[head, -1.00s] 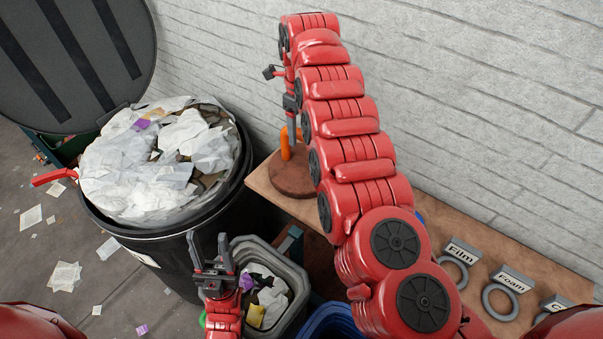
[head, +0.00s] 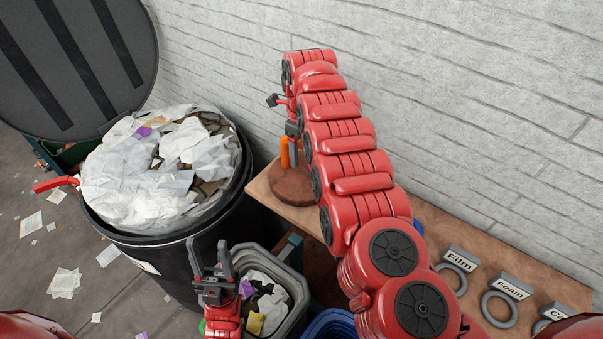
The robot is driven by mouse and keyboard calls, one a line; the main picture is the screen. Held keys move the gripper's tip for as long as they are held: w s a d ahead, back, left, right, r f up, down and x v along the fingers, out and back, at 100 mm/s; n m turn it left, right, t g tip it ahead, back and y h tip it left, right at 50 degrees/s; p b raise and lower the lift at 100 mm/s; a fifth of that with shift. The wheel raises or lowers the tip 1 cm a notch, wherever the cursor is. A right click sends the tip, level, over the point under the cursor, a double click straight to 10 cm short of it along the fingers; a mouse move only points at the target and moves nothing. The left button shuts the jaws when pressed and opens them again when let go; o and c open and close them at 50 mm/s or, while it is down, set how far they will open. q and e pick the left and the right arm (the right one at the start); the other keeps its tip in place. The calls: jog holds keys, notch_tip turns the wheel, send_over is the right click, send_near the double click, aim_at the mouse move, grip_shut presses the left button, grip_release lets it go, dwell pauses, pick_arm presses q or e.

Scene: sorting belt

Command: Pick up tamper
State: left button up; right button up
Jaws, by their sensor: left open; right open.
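The tamper stands upright on the wooden shelf (head: 267,193) by the wall. It has a round brown base (head: 290,186) and an orange handle (head: 284,153). My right gripper (head: 293,155) is open and points down at the handle. A dark finger overlaps the handle, with orange showing on either side of it. The arm hides part of the tamper, and I cannot tell whether the fingers touch it. My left gripper (head: 211,259) is open and empty, low in front of the black bin.
A black bin (head: 185,262) heaped with white waste stands left, its lid (head: 75,60) open. A red lever (head: 55,184) sticks out from its side. A small grey bin (head: 293,290) is below. Film and Foam tags (head: 458,262) with rings lie on the shelf at right.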

jog(key=shift+f+b, duration=0.2)
jog(key=shift+b, duration=0.1)
jog(key=shift+c, duration=0.2)
grip_shut()
dwell(0.4)
dwell(1.1)
